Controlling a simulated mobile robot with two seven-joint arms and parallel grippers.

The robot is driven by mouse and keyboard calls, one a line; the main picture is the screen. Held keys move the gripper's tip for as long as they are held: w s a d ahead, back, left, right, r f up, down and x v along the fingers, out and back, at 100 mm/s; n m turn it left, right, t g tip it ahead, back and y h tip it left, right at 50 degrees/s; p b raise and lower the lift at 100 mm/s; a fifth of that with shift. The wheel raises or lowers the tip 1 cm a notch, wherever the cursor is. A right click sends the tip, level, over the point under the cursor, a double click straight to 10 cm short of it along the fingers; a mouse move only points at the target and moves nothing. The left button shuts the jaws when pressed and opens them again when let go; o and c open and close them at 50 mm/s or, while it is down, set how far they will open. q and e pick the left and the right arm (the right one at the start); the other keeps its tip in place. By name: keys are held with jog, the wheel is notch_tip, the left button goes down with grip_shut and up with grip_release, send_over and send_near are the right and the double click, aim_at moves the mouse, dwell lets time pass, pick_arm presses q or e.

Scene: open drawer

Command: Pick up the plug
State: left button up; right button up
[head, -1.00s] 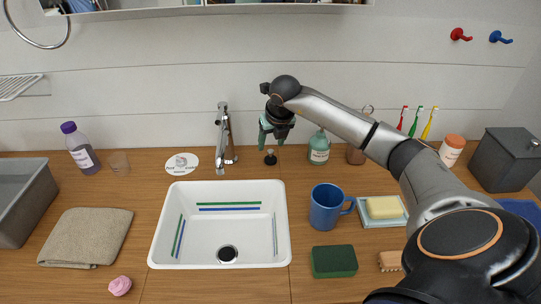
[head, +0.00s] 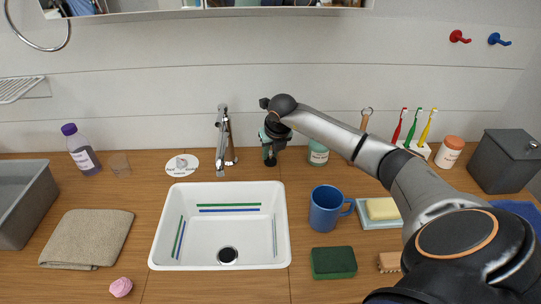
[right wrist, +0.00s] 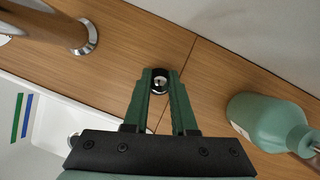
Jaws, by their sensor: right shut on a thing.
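The plug (right wrist: 159,80) is a small dark piece with a shiny metal top. It stands on the wooden counter behind the sink's back right corner. My right gripper (head: 270,155) points down over it from above. In the right wrist view, the green fingertips (right wrist: 160,88) lie on either side of the plug and are shut on it. In the head view, the fingers mostly hide the plug. I cannot tell any gap between plug and counter. My left gripper is out of view.
The white sink (head: 159,230) lies in front. The chrome faucet (head: 221,140) stands left of the gripper, and a green soap bottle (head: 318,153) stands close on its right. A blue mug (head: 326,209) is in front to the right. The wall is close behind.

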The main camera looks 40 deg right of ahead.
grip_shut()
